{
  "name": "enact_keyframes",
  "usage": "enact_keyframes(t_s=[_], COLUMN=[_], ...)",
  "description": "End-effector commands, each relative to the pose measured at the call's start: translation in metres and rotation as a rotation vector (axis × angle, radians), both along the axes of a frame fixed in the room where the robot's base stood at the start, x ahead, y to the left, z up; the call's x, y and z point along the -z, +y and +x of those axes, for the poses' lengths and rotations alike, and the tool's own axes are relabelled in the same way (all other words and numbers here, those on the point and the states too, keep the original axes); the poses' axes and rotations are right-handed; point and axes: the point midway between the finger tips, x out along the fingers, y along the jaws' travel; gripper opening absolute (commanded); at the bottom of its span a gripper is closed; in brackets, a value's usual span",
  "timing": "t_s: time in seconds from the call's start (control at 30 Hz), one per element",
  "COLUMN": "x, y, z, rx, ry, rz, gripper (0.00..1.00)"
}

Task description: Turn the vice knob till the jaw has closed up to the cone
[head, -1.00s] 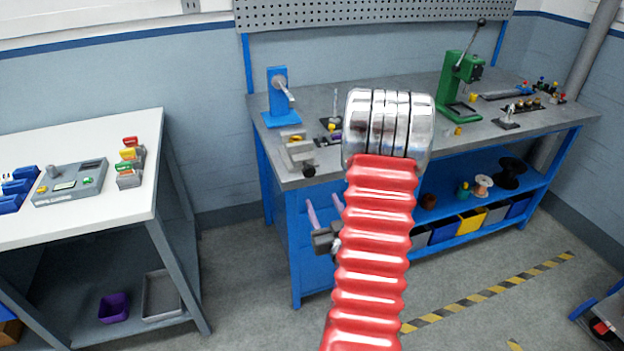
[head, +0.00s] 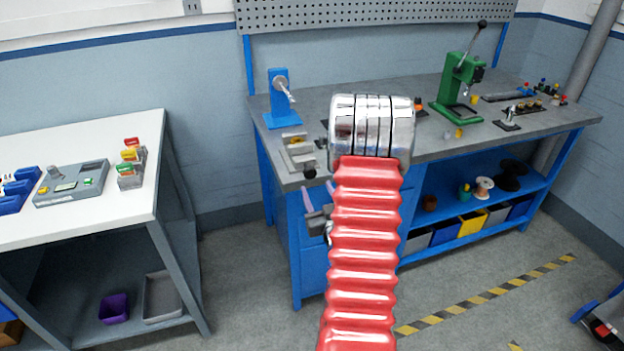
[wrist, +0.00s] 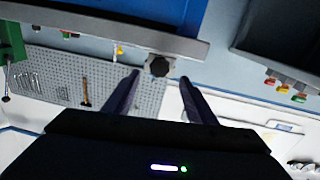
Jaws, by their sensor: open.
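The small grey vice (head: 298,155) stands at the front left corner of the grey-topped workbench. Its dark knob (head: 310,173) faces out past the bench's front edge. In the wrist view, which looks upside down, the knob (wrist: 158,66) shows between and beyond the two purple fingertips of my gripper (wrist: 159,77). My gripper (head: 319,194) is open and empty, below and in front of the knob in the head view, and looks apart from it. I cannot make out the cone or the gap at the jaw.
A blue stand (head: 280,100) is behind the vice, and a green press (head: 458,85) is farther right. My red arm hides part of the bench. A white table (head: 80,165) stands at left, with open floor between it and the bench.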

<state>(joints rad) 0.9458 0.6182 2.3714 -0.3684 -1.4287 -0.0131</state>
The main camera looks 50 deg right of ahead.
Motion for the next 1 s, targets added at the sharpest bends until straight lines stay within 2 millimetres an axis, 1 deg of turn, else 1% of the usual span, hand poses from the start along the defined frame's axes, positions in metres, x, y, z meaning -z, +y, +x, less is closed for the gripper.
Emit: enact_keyframes(t_s=[0.03, 0.2, 0.43, 0.6, 0.83, 1.0], x=[0.0, 0.0, 0.0, 0.0, 0.0, 0.0], y=[-0.004, -0.019, -0.034, -0.038, -0.038, -0.038], z=[0.008, 0.03, 0.053, 0.058, 0.058, 0.058], rx=[-0.001, -0.002, -0.001, 0.0, 0.0, 0.0], ry=[-0.002, -0.001, -0.001, -0.001, -0.001, -0.001], rz=[-0.001, 0.0, -0.001, 0.001, 0.001, 0.001], gripper=[0.51, 0.51, 0.51, 0.51, 0.51, 0.4])
